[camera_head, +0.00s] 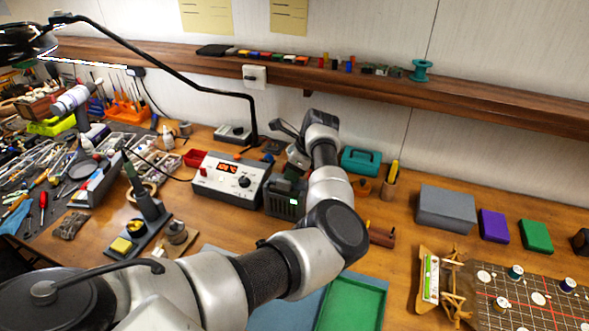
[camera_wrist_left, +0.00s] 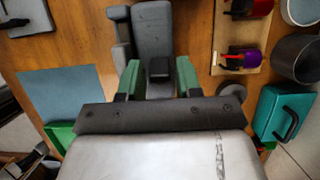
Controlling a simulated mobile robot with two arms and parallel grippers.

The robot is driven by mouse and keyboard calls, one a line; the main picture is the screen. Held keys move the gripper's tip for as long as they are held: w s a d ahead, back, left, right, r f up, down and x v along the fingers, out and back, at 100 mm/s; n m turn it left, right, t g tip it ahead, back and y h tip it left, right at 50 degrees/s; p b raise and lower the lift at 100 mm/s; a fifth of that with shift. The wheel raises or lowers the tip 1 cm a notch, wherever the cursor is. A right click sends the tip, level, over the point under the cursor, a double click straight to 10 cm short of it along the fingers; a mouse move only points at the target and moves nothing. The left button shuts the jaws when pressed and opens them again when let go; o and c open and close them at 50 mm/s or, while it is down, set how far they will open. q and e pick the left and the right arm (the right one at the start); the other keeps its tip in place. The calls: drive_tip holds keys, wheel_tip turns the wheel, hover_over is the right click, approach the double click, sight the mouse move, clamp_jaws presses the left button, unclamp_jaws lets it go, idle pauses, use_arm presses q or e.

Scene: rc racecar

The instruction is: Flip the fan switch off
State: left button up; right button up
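A dark boxy unit (camera_head: 285,198) stands on the bench just right of the control box; it may be the fan, though I cannot be sure. My left arm reaches across the bench from the lower left, and its wrist hangs just beyond this unit. In the left wrist view, my left gripper (camera_wrist_left: 158,80) has two green fingers apart. No switch is clearly readable. My right gripper is not in view.
A control box (camera_head: 231,180) with a red display stands left of the unit. A teal case (camera_head: 361,162) is to the right, and a green tray (camera_head: 352,303) is in front. A lamp arm (camera_head: 180,65) spans the left side. A wooden shelf (camera_head: 480,102) runs along the wall.

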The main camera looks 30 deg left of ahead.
use_arm(q)
clamp_jaws()
drive_tip(key=h+b, duration=0.1)
drive_tip(key=a+h+b, duration=0.1)
drive_tip(key=h+b, duration=0.1)
drive_tip(key=t+h+b, duration=0.1)
drive_tip(key=b, duration=0.1)
drive_tip(key=shift+s+a, duration=0.15)
drive_tip(key=shift+a, duration=0.15)
drive_tip(key=h+b, duration=0.2)
drive_tip(key=shift+s+a+t+h, duration=0.1)
drive_tip(key=shift+a+t+h, duration=0.2)
drive_tip(key=shift+a+h, duration=0.1)
drive_tip(key=shift+s+a+t+h+b, duration=0.1)
drive_tip(key=shift+a+t+h+b, duration=0.25)
drive_tip(key=shift+h+b, duration=0.8)
unclamp_jaws()
